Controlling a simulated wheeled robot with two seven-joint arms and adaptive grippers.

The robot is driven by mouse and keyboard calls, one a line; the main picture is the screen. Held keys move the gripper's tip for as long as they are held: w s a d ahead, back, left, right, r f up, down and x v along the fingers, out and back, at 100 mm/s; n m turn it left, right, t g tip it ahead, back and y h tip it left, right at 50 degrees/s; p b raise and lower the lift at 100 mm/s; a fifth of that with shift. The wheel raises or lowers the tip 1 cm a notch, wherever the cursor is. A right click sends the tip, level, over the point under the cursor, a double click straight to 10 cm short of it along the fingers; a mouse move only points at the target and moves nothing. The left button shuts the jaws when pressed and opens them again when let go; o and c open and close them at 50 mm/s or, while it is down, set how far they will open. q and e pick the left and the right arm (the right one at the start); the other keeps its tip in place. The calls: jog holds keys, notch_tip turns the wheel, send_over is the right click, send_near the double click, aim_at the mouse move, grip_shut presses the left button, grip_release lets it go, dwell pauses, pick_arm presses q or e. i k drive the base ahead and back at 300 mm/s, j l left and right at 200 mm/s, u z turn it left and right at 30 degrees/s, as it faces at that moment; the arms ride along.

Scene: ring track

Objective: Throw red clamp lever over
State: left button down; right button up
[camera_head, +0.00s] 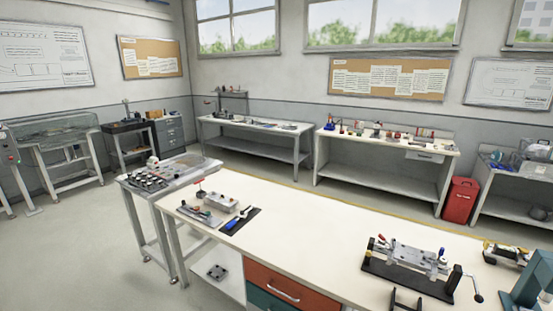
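A long pale workbench (310,228) runs across the front. On its right part stands a metal fixture (408,256) on a black base plate. A small red-tipped upright part (381,239) rises at its left end. A blue-topped part (441,252) and a black crank handle (478,297) are at its right end. On the bench's left part a small device with a red knob (200,185) stands beside a grey box (222,201). I cannot tell for certain which red part is the clamp lever. Neither of my grippers is in view.
A blue-handled tool (238,218) lies on a black mat. A teal vise-like machine (525,288) stands at the bench's right edge. The middle of the benchtop is clear. A red bin (460,200) and other benches (385,141) stand by the wall, with open floor between.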

aim_at(441, 250)
jog(key=i+l+z, duration=0.15)
jog(key=i+z, duration=0.9)
jog(key=k+l, duration=0.05)
jog(key=k, duration=0.05)
